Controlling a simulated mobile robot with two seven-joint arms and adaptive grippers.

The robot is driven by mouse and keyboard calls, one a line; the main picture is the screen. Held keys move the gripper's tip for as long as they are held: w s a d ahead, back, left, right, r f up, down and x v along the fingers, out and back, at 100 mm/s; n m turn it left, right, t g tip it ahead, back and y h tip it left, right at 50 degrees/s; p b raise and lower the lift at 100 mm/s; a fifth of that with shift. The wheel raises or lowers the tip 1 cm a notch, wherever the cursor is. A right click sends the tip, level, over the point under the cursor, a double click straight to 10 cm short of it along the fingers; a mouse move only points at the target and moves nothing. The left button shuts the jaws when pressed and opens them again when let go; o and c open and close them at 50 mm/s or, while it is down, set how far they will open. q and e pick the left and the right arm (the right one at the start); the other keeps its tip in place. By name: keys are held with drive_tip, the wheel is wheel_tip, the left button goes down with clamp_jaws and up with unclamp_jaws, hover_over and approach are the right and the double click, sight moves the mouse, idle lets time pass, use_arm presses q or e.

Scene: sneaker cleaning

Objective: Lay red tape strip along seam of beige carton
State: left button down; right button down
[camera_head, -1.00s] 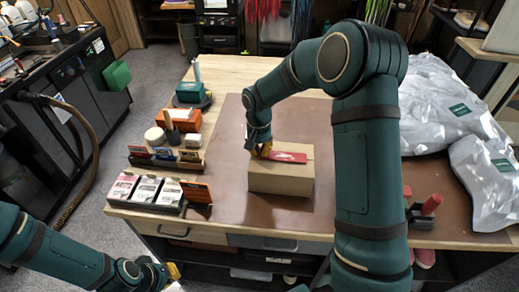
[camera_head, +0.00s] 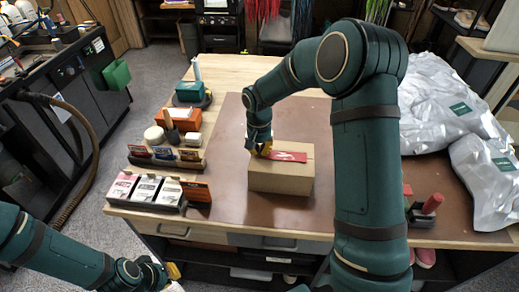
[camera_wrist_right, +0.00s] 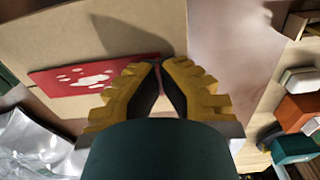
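The beige carton (camera_head: 281,180) stands on the brown mat in the middle of the table. The red tape strip (camera_head: 288,156), with white marks, lies across its top; it also shows in the right wrist view (camera_wrist_right: 80,79). My right gripper (camera_head: 264,151) points down at the strip's left end. In the right wrist view its yellow fingertips (camera_wrist_right: 160,62) are close together at the strip's end, which one finger partly hides. It appears shut on that end. My left gripper (camera_head: 174,271) is low, in front of the table, mostly hidden behind its own wrist.
Silvery bags (camera_head: 435,105) lie at the right, and a red-handled tool (camera_head: 430,205) stands near the front right. The mat (camera_head: 228,200) around the carton is clear.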

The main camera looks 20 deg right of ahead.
drive_tip(key=c, duration=1.1)
unclamp_jaws()
drive_tip(key=shift+o, duration=0.2)
wheel_tip(320, 180, up, 12)
